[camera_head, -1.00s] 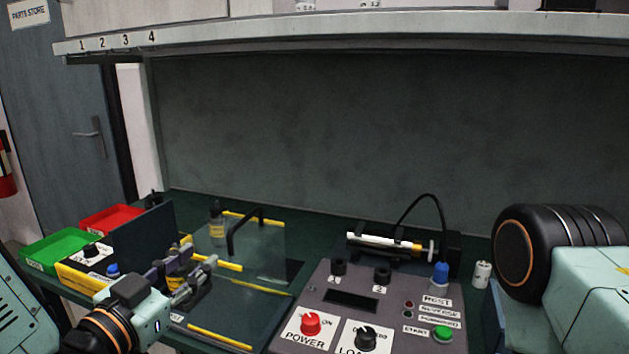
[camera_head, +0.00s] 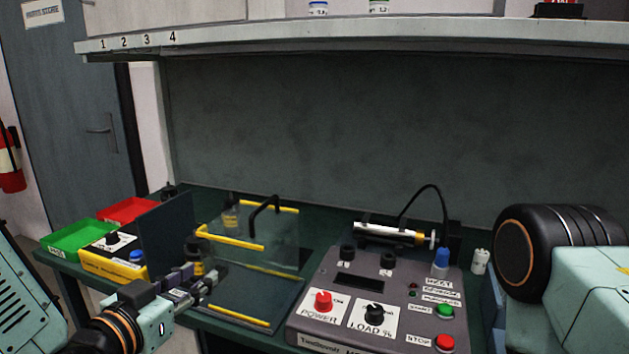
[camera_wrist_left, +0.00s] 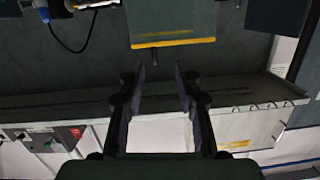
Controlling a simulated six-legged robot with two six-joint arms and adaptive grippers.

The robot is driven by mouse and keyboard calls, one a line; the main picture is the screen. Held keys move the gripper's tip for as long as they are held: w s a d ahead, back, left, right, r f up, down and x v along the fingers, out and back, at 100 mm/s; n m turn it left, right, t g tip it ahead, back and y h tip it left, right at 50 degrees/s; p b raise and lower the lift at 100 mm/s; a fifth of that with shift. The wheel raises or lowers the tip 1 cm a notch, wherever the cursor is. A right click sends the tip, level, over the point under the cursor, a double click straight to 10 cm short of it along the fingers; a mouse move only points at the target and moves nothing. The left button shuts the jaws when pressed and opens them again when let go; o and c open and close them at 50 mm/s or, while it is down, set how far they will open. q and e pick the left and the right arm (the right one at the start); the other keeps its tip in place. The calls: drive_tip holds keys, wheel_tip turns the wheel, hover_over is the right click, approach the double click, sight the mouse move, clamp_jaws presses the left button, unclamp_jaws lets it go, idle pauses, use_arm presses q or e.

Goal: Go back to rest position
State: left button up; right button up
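My left gripper (camera_head: 205,287) is low at the left in the head view, in front of the clear guard panel. Its fingers stand apart in the left wrist view (camera_wrist_left: 160,78), with nothing between them. My right arm shows at the right edge of the head view as a black rounded joint and pale green links. Its gripper is out of frame.
The clear guard (camera_head: 283,238) has yellow strips and a black handle. A grey control box (camera_head: 335,265) with knobs and buttons stands right of it. A green tray (camera_head: 75,238) and red tray (camera_head: 128,210) sit at the left. A shelf (camera_head: 350,38) runs above.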

use_arm(q)
drive_tip(key=s+a+f+n+g+y, duration=0.1)
drive_tip(key=s+f+n+g+y, duration=0.25)
drive_tip(key=f, duration=0.95)
drive_tip(key=s+a+f+g, duration=0.1)
drive_tip(key=s+f+g, duration=0.5)
drive_tip(key=s+f, duration=0.4)
drive_tip(key=s+a+f+n+g+y+b, duration=0.1)
drive_tip(key=s+f+g, duration=0.5)
drive_tip(key=s+f, duration=0.5)
drive_tip(key=s, duration=0.7)
drive_tip(key=shift+s, duration=0.35)
drive_tip(key=shift+w+y, duration=0.1)
drive_tip(key=shift+y, duration=0.15)
